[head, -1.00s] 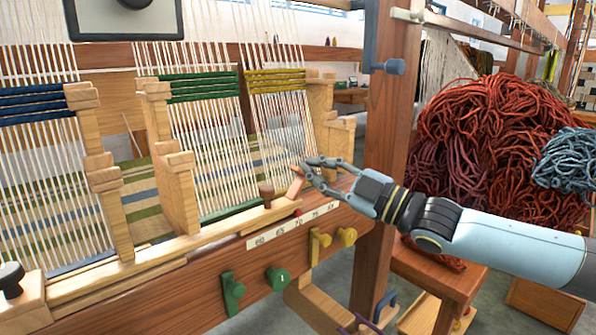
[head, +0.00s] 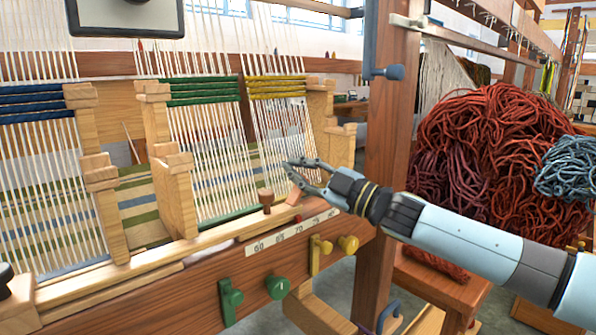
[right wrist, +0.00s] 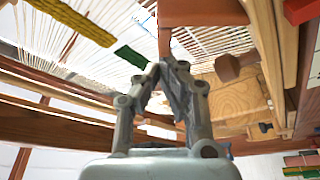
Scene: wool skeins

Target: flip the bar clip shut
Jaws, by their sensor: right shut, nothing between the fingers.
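A small reddish-brown wooden piece (head: 296,192), which looks like the bar clip, stands tilted up from the pale front bar (head: 225,231) of the loom, right of a dark wooden peg (head: 266,196). My right gripper (head: 289,168) is shut and empty, just above and behind this piece. I cannot tell whether they touch. In the right wrist view the closed fingertips (right wrist: 168,66) lie just below a reddish-brown part (right wrist: 205,12), perhaps the same piece; the peg (right wrist: 228,68) is to their right. My left gripper is out of view.
Warp threads with green (head: 203,88) and yellow (head: 275,88) bands rise behind the gripper. A wooden post (head: 391,130) stands close to my right arm. Red wool (head: 500,150) is heaped at right. Green (head: 277,286) and yellow (head: 348,244) knobs stick out in front.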

